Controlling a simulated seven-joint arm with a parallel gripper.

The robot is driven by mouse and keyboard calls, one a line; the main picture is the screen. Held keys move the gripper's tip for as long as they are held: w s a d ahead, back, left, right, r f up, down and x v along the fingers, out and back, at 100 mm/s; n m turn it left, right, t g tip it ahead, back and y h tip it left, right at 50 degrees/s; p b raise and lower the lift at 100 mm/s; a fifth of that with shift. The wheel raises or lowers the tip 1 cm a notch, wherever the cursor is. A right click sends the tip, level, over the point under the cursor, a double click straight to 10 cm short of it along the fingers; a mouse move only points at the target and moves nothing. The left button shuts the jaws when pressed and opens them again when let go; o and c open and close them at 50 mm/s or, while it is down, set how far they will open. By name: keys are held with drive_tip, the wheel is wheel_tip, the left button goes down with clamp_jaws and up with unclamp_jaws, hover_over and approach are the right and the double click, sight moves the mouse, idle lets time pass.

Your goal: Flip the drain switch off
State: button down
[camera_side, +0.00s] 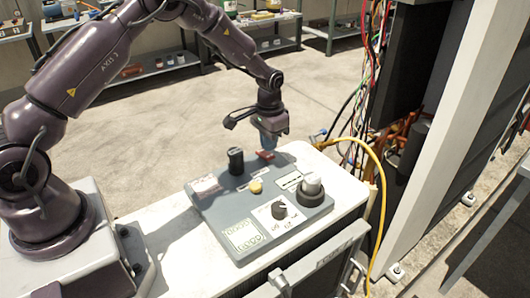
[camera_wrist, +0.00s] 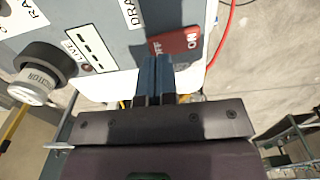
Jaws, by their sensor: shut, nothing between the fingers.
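The drain switch is a red rocker (camera_side: 264,155) at the far edge of the grey control panel (camera_side: 225,215). In the wrist view the red rocker (camera_wrist: 176,42) shows "ON" at its right end and part of "OFF" at its left end, beside a partly cut-off "DRA" label (camera_wrist: 131,12). My gripper (camera_side: 269,146) points down just above the switch in the side view. In the wrist view my gripper (camera_wrist: 155,62) has its blue fingers together and empty, by the OFF end. I cannot tell whether the fingertips touch the rocker, or which way it is tipped.
On the panel stand a black upright control (camera_side: 236,161), a yellow button (camera_side: 255,186), a rotary knob (camera_side: 279,209) and a capacitor (camera_side: 311,186) in a dark socket. A yellow hose (camera_side: 378,190) and loose wires hang at the right, beside the open cabinet.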

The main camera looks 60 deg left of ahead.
sight(269, 156)
drive_tip(key=shift+f, duration=1.35)
idle(0.4)
drive_tip(key=shift+r, duration=3.55)
drive_tip(key=s+d+r+t, duration=0.2)
drive_tip(key=s+d+r, duration=0.1)
drive_tip(key=s+r, duration=0.8)
drive_tip(key=s+d+r+t, duration=0.3)
drive_tip(key=s+r, duration=0.9)
drive_tip(key=s, duration=0.5)
drive_tip(key=shift+d+t, duration=0.3)
drive_tip(key=shift+d, duration=0.4)
